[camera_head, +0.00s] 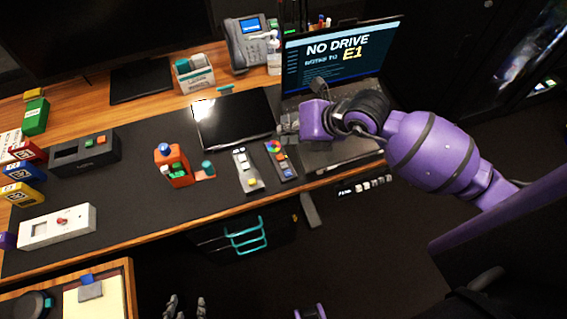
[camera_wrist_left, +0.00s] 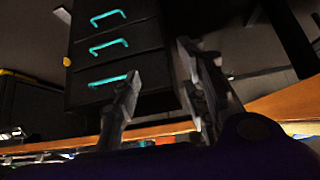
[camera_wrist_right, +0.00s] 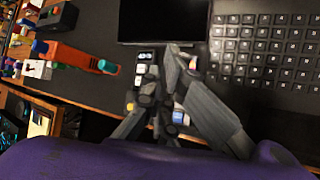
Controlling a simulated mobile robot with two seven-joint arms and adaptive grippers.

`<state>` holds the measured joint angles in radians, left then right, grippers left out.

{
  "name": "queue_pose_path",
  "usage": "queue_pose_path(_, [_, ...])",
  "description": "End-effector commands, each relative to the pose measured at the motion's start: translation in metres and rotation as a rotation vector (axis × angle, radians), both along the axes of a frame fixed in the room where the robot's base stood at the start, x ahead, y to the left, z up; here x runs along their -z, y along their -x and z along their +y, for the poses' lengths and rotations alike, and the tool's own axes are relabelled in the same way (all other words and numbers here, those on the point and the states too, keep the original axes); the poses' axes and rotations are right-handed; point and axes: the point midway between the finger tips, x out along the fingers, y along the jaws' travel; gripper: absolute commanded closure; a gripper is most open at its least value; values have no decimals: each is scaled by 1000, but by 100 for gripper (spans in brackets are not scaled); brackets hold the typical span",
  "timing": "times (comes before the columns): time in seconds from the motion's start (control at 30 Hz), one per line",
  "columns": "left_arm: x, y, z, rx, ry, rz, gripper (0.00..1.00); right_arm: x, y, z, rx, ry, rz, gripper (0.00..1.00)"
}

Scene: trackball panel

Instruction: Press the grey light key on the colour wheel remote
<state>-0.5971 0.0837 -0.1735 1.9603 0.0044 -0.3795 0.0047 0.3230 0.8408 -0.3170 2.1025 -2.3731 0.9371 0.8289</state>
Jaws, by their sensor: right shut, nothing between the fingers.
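The colour wheel remote (camera_head: 287,172) lies on the dark desk mat, its colour wheel (camera_head: 273,146) at the far end and small coloured keys below it. The grey light key is too small to single out. In the right wrist view the remote (camera_wrist_right: 180,103) is mostly hidden behind my fingers. My right gripper (camera_head: 287,126) is shut and empty, just beyond the wheel end of the remote; its fingers also show in the right wrist view (camera_wrist_right: 168,62). I cannot tell its height above the mat. My left gripper (camera_head: 186,304) is open and empty, low in front of the desk.
A second remote (camera_head: 246,172) with pale keys and a yellow button lies close left. A laptop (camera_head: 340,62) stands behind my right arm. A black tablet (camera_head: 233,118) and an orange holder (camera_head: 172,170) lie further left. Drawers with teal handles (camera_wrist_left: 108,80) face my left gripper.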

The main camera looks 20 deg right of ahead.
Motion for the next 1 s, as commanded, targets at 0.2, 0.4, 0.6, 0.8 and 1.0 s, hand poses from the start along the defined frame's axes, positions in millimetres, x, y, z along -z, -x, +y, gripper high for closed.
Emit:
queue_pose_path(0.2, [10,0,1,2,-5,-1,60,24,2,-1,-1,2,9,100])
queue_pose_path(0.4, [29,6,10,-3,-20,9,60,53,3,0,-1,1,11,100])
queue_pose_path(0.6, [44,12,8,2,-23,30,60,77,2,1,0,-2,7,100])
queue_pose_path(0.8, [47,7,5,5,-19,27,60,87,1,0,0,0,2,100])
queue_pose_path(1.0, [46,7,5,5,-19,26,60,86,0,0,0,0,0,100])
